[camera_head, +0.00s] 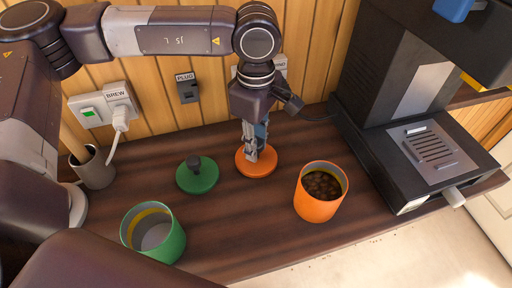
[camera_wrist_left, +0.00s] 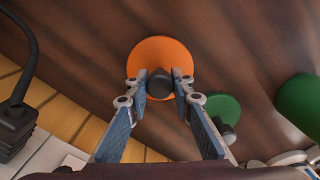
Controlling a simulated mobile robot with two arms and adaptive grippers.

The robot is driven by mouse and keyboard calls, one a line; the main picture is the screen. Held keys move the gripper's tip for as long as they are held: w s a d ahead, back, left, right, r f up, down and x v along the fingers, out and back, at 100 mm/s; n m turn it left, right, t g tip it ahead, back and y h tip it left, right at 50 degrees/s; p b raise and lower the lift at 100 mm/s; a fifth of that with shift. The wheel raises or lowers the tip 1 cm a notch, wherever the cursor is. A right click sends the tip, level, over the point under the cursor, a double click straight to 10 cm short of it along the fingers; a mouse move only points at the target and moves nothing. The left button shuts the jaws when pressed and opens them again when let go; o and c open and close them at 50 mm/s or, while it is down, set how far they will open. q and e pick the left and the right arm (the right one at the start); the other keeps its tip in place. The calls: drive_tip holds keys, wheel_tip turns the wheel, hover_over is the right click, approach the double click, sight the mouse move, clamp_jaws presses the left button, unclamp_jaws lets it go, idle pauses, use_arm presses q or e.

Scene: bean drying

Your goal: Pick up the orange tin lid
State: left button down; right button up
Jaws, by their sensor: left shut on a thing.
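The orange tin lid (camera_head: 256,164) is a flat orange disc with a dark knob, at the middle of the dark wooden counter. My left gripper (camera_head: 252,152) points down over it, with its fingers closed on the knob. In the left wrist view the lid (camera_wrist_left: 160,55) lies beyond the fingertips, and the knob (camera_wrist_left: 159,84) sits between the two fingers of my left gripper (camera_wrist_left: 160,86). Whether the lid touches the counter or is slightly above it, I cannot tell. My right gripper is not in view.
A green lid (camera_head: 198,175) with a dark knob lies left of the orange one. An open orange tin (camera_head: 316,206) of dark beans stands to the right. An open green tin (camera_head: 172,244) stands front left. A coffee machine (camera_head: 365,120) fills the right. A grey cup (camera_head: 94,168) stands far left.

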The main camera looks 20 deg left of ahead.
use_arm(q)
wheel_tip(320, 180, up, 19)
drive_tip(key=b, duration=0.4)
drive_tip(key=shift+r, duration=0.15)
